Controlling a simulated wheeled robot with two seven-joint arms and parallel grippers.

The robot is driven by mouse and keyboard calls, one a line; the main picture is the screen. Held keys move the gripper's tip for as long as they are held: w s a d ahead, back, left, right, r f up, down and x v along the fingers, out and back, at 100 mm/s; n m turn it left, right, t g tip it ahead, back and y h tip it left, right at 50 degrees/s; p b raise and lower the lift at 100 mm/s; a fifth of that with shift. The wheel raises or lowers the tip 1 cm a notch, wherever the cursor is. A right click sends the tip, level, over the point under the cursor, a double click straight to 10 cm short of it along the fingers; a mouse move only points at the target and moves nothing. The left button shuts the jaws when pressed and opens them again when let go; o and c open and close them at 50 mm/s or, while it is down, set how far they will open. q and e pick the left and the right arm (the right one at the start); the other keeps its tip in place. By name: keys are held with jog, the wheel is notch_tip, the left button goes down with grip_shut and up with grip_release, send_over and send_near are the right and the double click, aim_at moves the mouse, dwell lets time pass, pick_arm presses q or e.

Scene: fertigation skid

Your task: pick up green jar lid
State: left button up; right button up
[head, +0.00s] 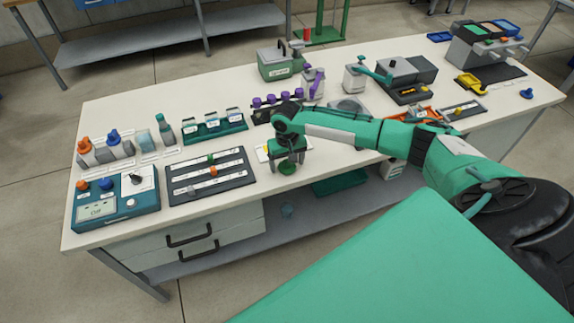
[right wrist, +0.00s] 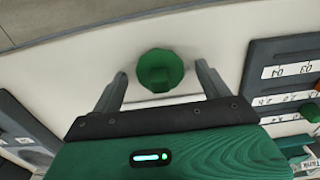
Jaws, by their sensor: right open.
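The green jar lid (right wrist: 160,71) is a round green disc with a raised knob. In the right wrist view it lies on the white bench top near the bench edge. In the head view the lid (head: 287,168) shows just below my right gripper. My right gripper (head: 288,160) is open, and in the wrist view its two fingers (right wrist: 163,82) stand to the left and right of the lid, with gaps on both sides. Nothing is held. My left gripper is not in either view.
A dark panel with sliders (head: 209,176) lies left of the gripper, and a teal control box (head: 117,199) stands further left. Purple-capped vials (head: 272,101) and a green box (head: 281,63) stand behind. The bench's front edge is close to the lid.

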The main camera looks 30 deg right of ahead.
jog(key=c, duration=1)
jog(key=shift+c, duration=0.3)
jog(key=shift+r, duration=0.15)
